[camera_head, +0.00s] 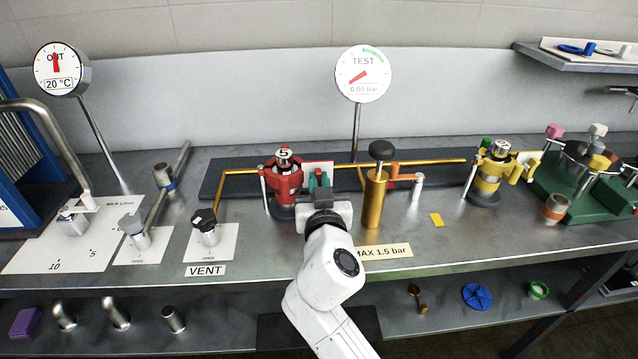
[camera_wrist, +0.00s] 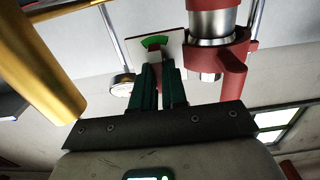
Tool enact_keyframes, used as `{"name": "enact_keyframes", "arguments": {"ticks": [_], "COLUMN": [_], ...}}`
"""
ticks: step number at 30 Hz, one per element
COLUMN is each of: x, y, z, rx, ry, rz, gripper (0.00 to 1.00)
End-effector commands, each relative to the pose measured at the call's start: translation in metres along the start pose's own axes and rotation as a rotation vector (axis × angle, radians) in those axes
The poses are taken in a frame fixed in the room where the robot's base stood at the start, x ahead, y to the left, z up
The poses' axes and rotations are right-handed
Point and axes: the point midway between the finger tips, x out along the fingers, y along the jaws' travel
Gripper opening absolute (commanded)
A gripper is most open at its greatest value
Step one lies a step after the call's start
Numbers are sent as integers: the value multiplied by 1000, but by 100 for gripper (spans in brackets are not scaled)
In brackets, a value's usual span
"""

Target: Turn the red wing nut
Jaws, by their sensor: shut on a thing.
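The red clamp (camera_head: 285,183) sits around a metal coupling on the left of the pipe rail. It also shows in the wrist view (camera_wrist: 205,62), with a red lever hanging from its right side. My gripper (camera_head: 319,181) is at the clamp's right side, in front of a white plate. In the wrist view its two dark green fingers (camera_wrist: 160,75) point at that plate and are close together. A small reddish piece, the red wing nut (camera_wrist: 153,60), shows between the fingertips. My gripper is shut on it. Most of the wing nut is hidden by the fingers.
A brass pump (camera_head: 376,198) with a black knob stands close right of my gripper. A yellow clamp (camera_head: 487,178) and a green stand (camera_head: 575,195) are farther right. The TEST gauge (camera_head: 362,75) stands behind. The VENT valve (camera_head: 206,228) is left.

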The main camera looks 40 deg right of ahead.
Motion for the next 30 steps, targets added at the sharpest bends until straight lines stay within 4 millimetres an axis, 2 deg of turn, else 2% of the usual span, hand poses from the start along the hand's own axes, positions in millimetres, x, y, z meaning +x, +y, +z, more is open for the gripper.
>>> {"name": "enact_keyframes", "arguments": {"ticks": [14, 20, 30], "x": [0, 0, 0], "y": [-1, -1, -3], "z": [0, 0, 1], "rx": [-67, -200, -518], "ry": [-1, -2, -3], "rz": [0, 0, 0], "gripper": [0, 0, 0]}}
